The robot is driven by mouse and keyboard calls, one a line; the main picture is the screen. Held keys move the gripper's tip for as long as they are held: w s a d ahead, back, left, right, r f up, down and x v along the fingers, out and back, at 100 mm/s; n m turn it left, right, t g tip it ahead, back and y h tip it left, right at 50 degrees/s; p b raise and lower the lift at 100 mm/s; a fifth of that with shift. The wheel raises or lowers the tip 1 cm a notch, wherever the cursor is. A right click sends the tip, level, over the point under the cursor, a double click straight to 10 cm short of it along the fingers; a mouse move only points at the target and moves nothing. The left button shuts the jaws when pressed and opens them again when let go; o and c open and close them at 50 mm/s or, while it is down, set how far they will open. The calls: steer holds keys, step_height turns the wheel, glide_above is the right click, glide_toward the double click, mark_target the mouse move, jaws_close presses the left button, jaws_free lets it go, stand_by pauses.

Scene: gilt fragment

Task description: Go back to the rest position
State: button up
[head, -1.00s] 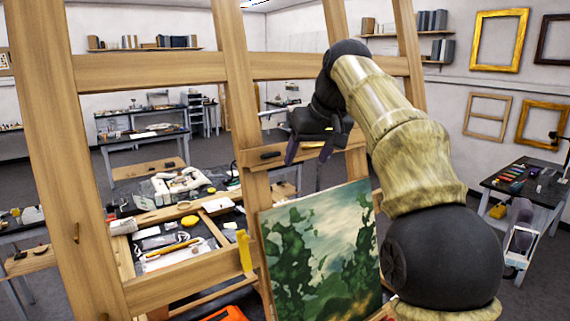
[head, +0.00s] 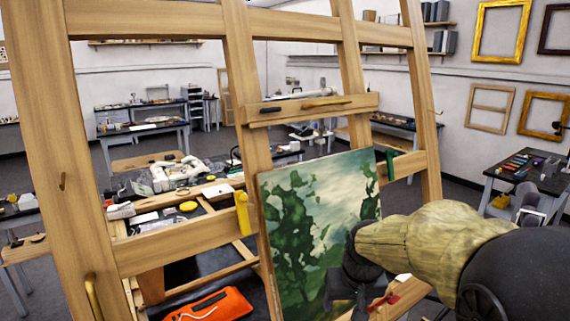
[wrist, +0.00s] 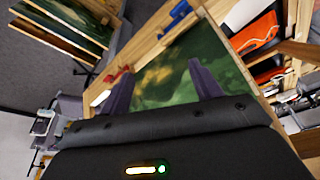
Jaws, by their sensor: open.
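My gripper (head: 345,306) is low in the head view, in front of the lower right part of a green landscape painting (head: 310,225). The arm comes in from the right edge. In the wrist view, the two dark purple fingers (wrist: 161,86) stand wide apart with nothing between them. The painting (wrist: 180,72) shows behind and between the fingers. The painting leans on a wooden easel frame (head: 245,170). The fingertips are partly hard to make out in the head view.
An easel ledge (head: 290,113) above the painting carries a long yellowish thing (head: 327,104). An orange pouch (head: 212,304) lies at lower left. A yellow clamp-like piece (head: 242,213) is on the easel. A small table (head: 525,175) stands at right. Gilt frames hang on the wall.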

steer(key=s+d+f+b, duration=0.2)
steer(key=s+f, duration=1)
steer(key=shift+f+m+g+b, duration=0.15)
steer(key=shift+m+g+b, duration=0.25)
steer(key=shift+s, duration=0.1)
